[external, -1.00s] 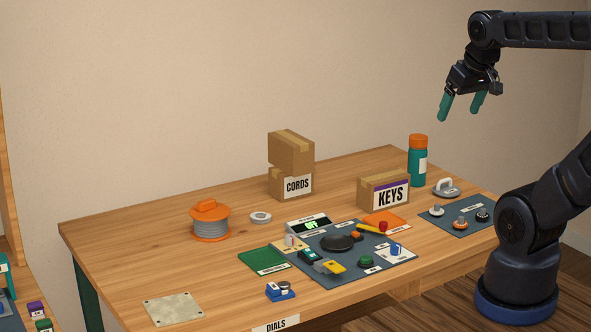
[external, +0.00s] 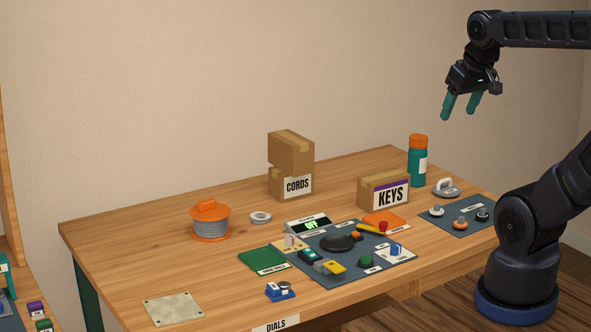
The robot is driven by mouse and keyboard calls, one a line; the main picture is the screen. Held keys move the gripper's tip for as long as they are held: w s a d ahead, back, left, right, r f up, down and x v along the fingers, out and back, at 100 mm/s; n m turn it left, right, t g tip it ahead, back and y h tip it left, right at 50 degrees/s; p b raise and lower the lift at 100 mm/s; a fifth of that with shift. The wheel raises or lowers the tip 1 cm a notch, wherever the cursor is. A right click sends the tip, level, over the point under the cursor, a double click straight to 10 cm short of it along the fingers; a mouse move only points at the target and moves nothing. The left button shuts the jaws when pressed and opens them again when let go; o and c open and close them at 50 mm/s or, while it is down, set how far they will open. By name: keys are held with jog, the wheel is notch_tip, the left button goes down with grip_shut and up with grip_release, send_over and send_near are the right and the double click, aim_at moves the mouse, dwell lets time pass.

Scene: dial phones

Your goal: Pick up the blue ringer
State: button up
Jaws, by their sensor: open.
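Two blue things show, and I cannot tell from their looks which is the ringer. One is a small blue block with a grey-and-black top (external: 281,292) on bare wood near the table's front edge. The other is a small blue piece (external: 396,248) on a white card at the right of the dark mat. My gripper (external: 459,110) is open and empty, with teal fingers pointing down. It hangs high above the table's far right end, well apart from both blue things.
The dark mat (external: 318,273) holds several small parts and a display. Boxes marked CORDS (external: 291,184) and KEYS (external: 384,192) and a teal bottle (external: 418,165) stand behind. An orange spool (external: 209,221) is left. The table's left part is mostly clear.

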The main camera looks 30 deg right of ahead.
jog(key=w+a+f+n+g, duration=0.2)
jog(key=w+a+n, duration=0.2)
jog(key=w+a, duration=0.4)
jog(key=n+g+h, duration=0.3)
jog(key=n, duration=1)
send_over(279, 285)
jog(key=a, duration=0.3)
notch_tip(279, 285, down, 26)
jog(key=x, duration=1)
jog(key=shift+w+f, duration=0.15)
jog(key=shift+f, duration=0.2)
jog(key=c, duration=1.2)
